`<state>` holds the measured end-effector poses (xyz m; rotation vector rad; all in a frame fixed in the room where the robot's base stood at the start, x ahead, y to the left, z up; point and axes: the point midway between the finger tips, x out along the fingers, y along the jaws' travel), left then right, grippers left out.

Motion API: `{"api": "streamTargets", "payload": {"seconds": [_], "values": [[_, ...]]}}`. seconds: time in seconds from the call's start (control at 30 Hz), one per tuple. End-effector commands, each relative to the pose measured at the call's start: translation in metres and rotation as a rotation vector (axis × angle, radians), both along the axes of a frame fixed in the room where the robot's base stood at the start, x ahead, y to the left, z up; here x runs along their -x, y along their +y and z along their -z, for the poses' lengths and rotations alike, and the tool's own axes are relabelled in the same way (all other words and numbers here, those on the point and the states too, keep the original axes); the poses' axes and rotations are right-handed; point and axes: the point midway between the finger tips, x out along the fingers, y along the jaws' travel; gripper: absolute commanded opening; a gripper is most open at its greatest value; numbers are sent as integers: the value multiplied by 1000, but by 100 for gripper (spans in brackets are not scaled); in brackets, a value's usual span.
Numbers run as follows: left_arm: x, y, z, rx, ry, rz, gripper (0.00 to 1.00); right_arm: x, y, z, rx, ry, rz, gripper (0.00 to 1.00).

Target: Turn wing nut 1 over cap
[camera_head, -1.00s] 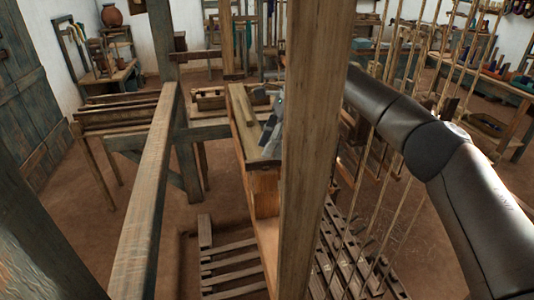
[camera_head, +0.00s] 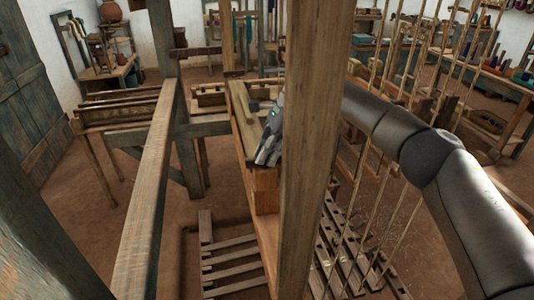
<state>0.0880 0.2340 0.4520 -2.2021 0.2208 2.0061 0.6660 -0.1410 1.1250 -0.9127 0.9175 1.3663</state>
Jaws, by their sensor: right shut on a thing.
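My right gripper (camera_head: 264,157) shows just left of the tall wooden post (camera_head: 314,150), its fingers pointing down at the near end of a long wooden beam (camera_head: 243,125). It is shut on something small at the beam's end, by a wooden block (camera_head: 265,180). The fingers cover it, so wing nut 1 and the cap cannot be made out clearly. The post hides part of my right wrist. My left gripper is not in view.
The tall post stands close in front of my right arm. A long rail (camera_head: 150,190) runs along the left. Hanging cords (camera_head: 385,185) surround my right forearm. Treadles (camera_head: 232,266) lie low in the pit. A bench (camera_head: 490,125) stands at the right.

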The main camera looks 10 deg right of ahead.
Motion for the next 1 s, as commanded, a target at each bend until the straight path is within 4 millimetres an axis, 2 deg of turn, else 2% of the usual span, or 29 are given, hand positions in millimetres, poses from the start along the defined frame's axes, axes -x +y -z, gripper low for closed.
{"api": "streamTargets", "payload": {"seconds": [0.27,0.47,1.0], "values": [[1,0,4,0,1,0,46,0,0,0,-1,-1,34,0],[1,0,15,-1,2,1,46,1,0,2,-1,-4,137,0],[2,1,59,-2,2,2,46,2,1,2,-3,-8,628,0]]}}
